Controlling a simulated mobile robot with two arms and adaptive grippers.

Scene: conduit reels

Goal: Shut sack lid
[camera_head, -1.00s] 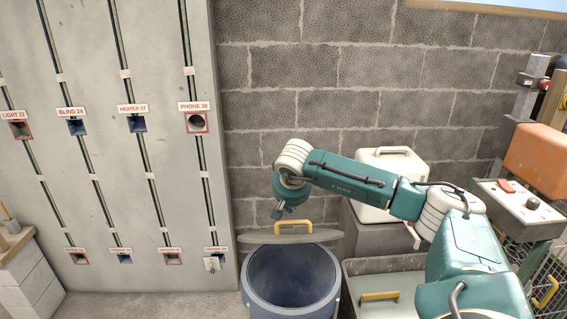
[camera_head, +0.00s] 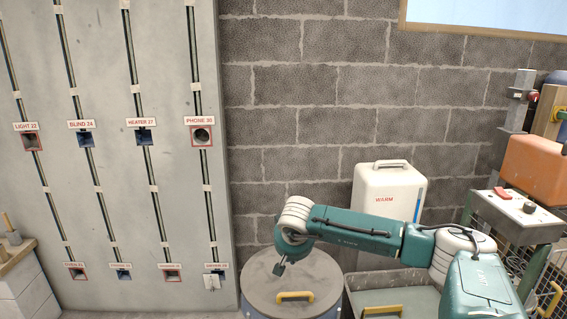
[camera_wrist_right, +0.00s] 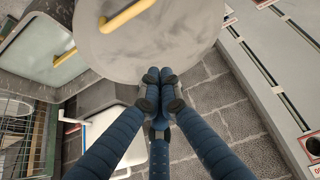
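The round grey lid (camera_head: 268,278) with its yellow handle (camera_head: 295,296) covers the top of the blue bin (camera_head: 262,312) in the head view; no opening shows. Whether its rim is fully seated cannot be told. In the right wrist view the lid (camera_wrist_right: 175,40) and its handle (camera_wrist_right: 127,15) fill the top middle. My right gripper (camera_head: 281,269) is over the far part of the lid; contact is unclear. In the wrist view its fingers (camera_wrist_right: 160,82) are drawn together, with nothing visible between them. My left gripper is out of view.
A lidded green-grey box (camera_head: 365,301) with a yellow handle stands right of the bin. A white canister (camera_head: 385,187) is behind my right arm. A control box (camera_head: 515,212) is at right. A panel with labelled sockets (camera_head: 165,190) stands left, before the block wall.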

